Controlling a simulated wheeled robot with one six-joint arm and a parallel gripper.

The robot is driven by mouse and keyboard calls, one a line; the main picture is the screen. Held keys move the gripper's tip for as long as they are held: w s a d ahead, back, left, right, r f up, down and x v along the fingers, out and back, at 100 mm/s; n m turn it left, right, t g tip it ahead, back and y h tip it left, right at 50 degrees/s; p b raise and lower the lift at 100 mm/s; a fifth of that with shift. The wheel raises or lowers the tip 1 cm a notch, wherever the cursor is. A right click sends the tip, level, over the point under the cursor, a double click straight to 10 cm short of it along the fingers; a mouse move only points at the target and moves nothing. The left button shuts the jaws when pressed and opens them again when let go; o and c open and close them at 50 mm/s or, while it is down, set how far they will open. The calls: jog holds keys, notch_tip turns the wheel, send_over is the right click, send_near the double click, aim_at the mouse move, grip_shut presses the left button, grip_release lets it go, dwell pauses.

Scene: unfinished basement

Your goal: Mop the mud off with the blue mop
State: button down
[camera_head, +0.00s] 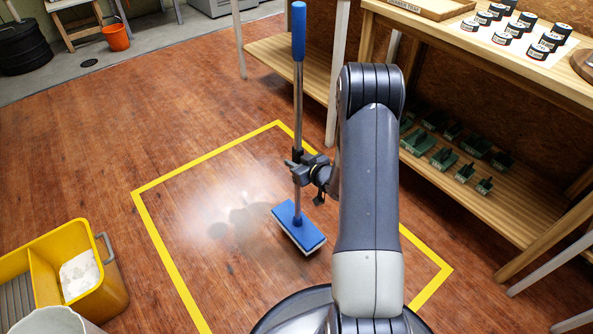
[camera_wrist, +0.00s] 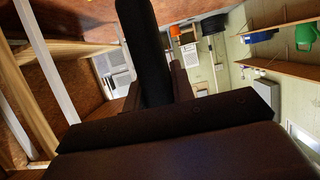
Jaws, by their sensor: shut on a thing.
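The blue mop (camera_head: 298,110) stands nearly upright in the head view, with a blue grip at the top, a grey pole and a flat blue head (camera_head: 298,226). The head is at floor level inside a yellow taped outline (camera_head: 168,256). My gripper (camera_head: 299,172) is shut around the lower part of the pole, above the head. Left of the head, the floor has a pale sheen and a darker smudge (camera_head: 240,217). I cannot tell whether the smudge is mud or shadow. In the wrist view, a dark upright bar (camera_wrist: 146,50) hides part of the room.
A yellow mop bucket (camera_head: 105,290) stands at lower left, with a pale container in front. A wooden shelf unit (camera_head: 470,195) with green tools and small jars is on the right. An orange bucket (camera_head: 117,37) is at the back.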

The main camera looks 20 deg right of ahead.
jog(key=shift+d+f+b, duration=0.1)
jog(key=shift+f+b, duration=2.05)
jog(key=shift+f, duration=1.4)
jog(key=shift+s+a+b, duration=0.7)
jog(key=shift+s+a, duration=1.6)
jog(key=shift+a, duration=4.6)
jog(key=shift+s+a+b, duration=0.65)
jog(key=shift+s+a, duration=1.65)
jog(key=shift+a, duration=4.55)
notch_tip(320, 180, up, 6)
jog(key=p, duration=0.3)
jog(key=shift+w+r, duration=0.2)
